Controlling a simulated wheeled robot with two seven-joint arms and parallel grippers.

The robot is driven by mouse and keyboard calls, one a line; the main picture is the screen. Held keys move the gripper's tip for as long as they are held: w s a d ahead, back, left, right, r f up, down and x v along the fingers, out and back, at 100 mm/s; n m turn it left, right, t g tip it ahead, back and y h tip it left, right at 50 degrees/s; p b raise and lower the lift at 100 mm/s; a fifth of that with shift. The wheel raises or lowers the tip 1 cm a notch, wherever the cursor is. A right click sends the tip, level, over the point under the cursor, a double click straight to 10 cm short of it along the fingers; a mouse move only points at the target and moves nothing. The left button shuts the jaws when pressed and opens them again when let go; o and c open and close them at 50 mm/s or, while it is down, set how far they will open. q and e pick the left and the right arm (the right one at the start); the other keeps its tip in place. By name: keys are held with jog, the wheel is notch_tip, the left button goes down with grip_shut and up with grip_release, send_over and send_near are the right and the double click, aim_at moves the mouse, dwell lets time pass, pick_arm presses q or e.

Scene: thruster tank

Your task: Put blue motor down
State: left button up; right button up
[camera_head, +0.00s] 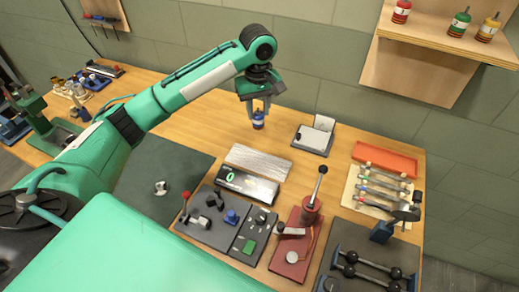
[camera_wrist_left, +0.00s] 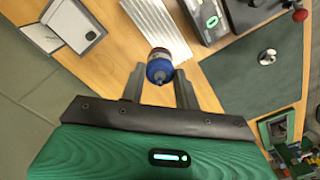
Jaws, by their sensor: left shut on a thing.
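The blue motor (camera_head: 258,120) is a small blue cylinder with a pale band, held between the fingers of my left gripper (camera_head: 260,108) at the back middle of the workbench. In the left wrist view the blue motor (camera_wrist_left: 159,68) sits between the two grey fingertips of my left gripper (camera_wrist_left: 160,88), with its dark reddish end pointing away. I cannot tell whether its lower end touches the bench. My right gripper is not in view.
A notepad stand (camera_head: 314,136) is right of the blue motor. A silver ribbed plate (camera_head: 258,161) lies in front of it. Bare wood (camera_head: 205,125) lies to its left. Red, green and yellow motors stand on a wall shelf (camera_head: 440,38). A red lever press (camera_head: 297,245) stands in front.

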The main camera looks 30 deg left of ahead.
pick_arm(q)
notch_tip(320, 180, down, 15)
jog(key=p, duration=0.2)
jog(key=shift+a+f+p, duration=0.1)
jog(key=shift+f+p, duration=0.1)
jog(key=shift+p, duration=0.15)
jog(key=shift+f, duration=0.4)
jog(key=o, duration=1)
jog(key=shift+f, duration=0.1)
jog(key=shift+o, duration=0.2)
